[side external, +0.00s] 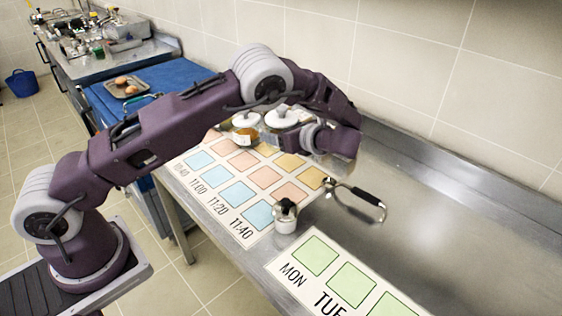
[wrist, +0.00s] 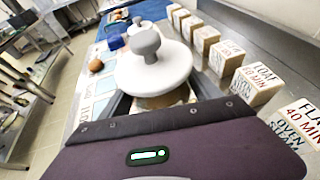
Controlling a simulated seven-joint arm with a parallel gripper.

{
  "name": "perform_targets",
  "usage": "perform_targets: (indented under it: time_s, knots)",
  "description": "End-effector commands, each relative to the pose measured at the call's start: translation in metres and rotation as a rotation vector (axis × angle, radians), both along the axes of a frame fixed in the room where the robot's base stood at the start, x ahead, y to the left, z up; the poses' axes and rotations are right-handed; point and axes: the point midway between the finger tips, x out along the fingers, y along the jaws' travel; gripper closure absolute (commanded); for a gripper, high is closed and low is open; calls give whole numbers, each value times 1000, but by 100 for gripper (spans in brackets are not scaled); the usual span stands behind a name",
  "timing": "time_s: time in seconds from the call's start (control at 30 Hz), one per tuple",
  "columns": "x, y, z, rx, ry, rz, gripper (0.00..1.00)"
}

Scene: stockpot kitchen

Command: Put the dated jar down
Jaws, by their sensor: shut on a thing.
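A jar with a broad white lid and grey knob (wrist: 153,78) fills the middle of the wrist view. My gripper (wrist: 163,100) is shut on this jar below the lid; a strip of brownish body shows there. In the side view my gripper (side external: 303,134) is at the held jar's white lid (side external: 282,117), over the far part of the printed mat (side external: 238,222). My arm hides its lower body, so I cannot tell whether it touches the surface. A second white-lidded jar (side external: 246,121), with orange contents and a pale label, stands just left. No date is readable.
Lettered blocks (wrist: 258,85) form a row on the right in the wrist view. A small dark-topped container (side external: 286,217) and a black-handled metal tool (side external: 355,197) lie nearer the front. A green-squared weekday card (side external: 349,278) is at front right. Bare steel counter (side external: 440,225) lies right.

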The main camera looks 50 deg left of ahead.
Motion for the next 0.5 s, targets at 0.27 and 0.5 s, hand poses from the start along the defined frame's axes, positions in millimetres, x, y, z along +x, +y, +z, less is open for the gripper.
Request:
perform_targets:
  time_s: [0.27, 0.5]
  knots:
    - [0, 1, -44, 2, -2, 2, 94]
    - [0, 1, -72, 1, -5, 1, 94]
